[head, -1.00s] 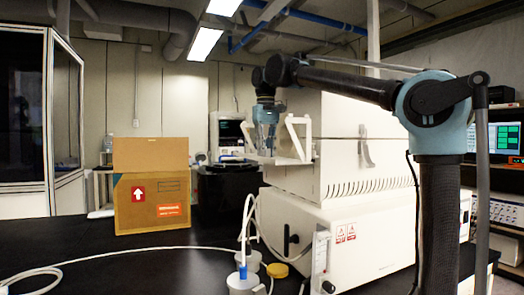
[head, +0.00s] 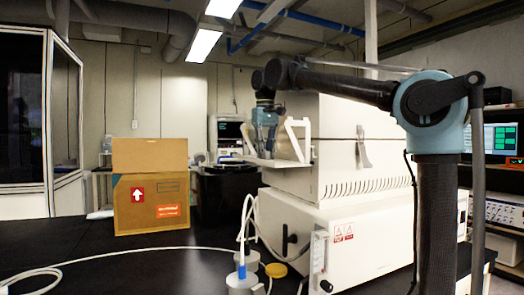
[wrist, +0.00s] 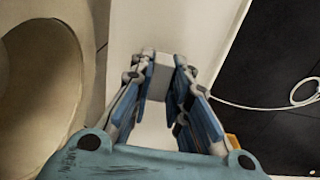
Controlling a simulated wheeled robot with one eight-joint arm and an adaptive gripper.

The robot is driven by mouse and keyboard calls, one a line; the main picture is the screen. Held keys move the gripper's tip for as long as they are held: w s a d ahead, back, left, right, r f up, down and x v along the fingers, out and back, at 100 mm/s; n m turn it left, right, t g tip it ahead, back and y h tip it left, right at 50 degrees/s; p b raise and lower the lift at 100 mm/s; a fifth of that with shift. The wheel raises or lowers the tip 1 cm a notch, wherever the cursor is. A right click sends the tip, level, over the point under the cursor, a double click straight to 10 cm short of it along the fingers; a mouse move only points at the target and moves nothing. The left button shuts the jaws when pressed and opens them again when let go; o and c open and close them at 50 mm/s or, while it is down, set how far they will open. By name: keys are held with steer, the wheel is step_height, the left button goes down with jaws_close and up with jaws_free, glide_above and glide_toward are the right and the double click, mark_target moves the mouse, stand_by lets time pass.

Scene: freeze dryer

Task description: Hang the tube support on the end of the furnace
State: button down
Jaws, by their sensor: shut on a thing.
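The tube support (head: 295,161) is a white bracket with slanted side arms, at the left end of the white furnace (head: 345,170). My gripper (head: 263,150) points down at the bracket's outer side. In the wrist view, my gripper (wrist: 162,72) is shut on a pale grey block of the tube support (wrist: 158,86), with the white plate of the support running beyond and below it. The furnace's round cream end (wrist: 75,90) shows at the left of that view, beside the support. I cannot tell whether the support touches the furnace; the contact area is hidden.
A cardboard box (head: 152,203) stands on the black bench (head: 120,260) at left. A black round vessel (head: 215,190) stands behind. A white flask with a blue-tipped hose (head: 242,282) and a yellow cap (head: 275,270) sit before the furnace. The bench's left front is mostly clear.

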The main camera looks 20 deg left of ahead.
steer(key=shift+w+f, duration=0.2)
steer(key=shift+f, duration=0.3)
stand_by(0.5)
steer(key=c, duration=1.4)
jaws_free()
steer(key=shift+c, duration=0.2)
steer(key=shift+r, duration=0.1)
steer(key=shift+a+r, duration=0.2)
steer(key=shift+r, duration=0.5)
steer(key=shift+a+r, duration=0.2)
steer(key=shift+r, duration=0.5)
steer(key=shift+s+a+r, duration=0.2)
steer(key=shift+r, duration=0.75)
steer(key=shift+s+a+r, duration=0.15)
steer(key=shift+r, duration=0.75)
steer(key=shift+s, duration=0.15)
